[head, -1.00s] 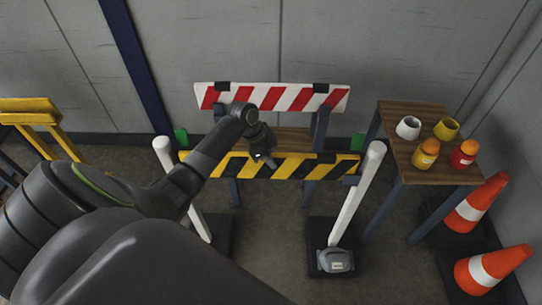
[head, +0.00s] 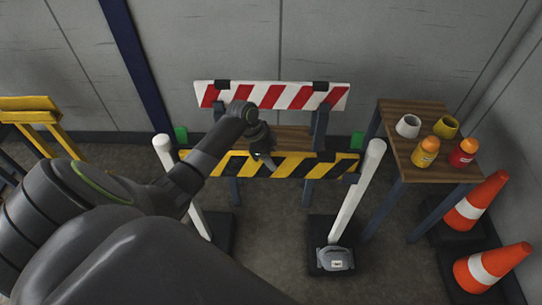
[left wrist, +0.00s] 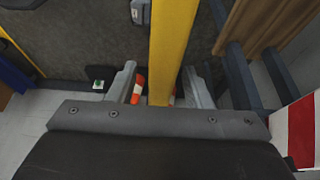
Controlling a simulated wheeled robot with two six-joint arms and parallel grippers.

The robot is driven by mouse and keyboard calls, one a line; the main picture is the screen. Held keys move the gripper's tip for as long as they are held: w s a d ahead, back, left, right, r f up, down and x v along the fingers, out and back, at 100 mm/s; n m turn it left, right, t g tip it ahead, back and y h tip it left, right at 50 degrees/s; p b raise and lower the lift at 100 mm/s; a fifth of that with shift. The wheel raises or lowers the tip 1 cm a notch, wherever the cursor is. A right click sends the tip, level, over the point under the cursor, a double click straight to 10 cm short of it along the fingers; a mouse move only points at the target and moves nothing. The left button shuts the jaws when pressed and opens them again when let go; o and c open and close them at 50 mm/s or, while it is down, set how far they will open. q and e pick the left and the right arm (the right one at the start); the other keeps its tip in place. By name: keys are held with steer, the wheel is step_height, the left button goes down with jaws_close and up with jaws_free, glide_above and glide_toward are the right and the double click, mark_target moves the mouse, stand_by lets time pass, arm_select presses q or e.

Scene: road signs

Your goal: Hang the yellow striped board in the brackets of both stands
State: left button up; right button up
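The yellow and black striped board (head: 300,166) spans between two white-post stands, the left stand (head: 165,153) and the right stand (head: 350,205). A small dark bracket (head: 351,179) shows by the right post; whether the board's ends rest in the brackets is too small to tell. My left gripper (head: 266,161) is at the board's upper edge, near its middle. In the left wrist view the gripper's fingers (left wrist: 159,72) are apart, with the board's yellow edge (left wrist: 172,40) between them and a visible gap at the left finger. My right gripper is not in view.
A red and white striped board (head: 290,97) stands behind on a dark-legged frame. A side table (head: 408,160) at right holds cups and bottles. Two orange cones (head: 478,202) stand right of it. A grey weight (head: 335,259) lies on the right stand's base. A yellow trestle (head: 30,104) is at left.

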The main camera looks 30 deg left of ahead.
arm_select(q)
steer(key=shift+f, duration=0.1)
steer(key=v, duration=1.7)
steer(key=shift+r, duration=0.35)
steer(key=shift+f, duration=0.1)
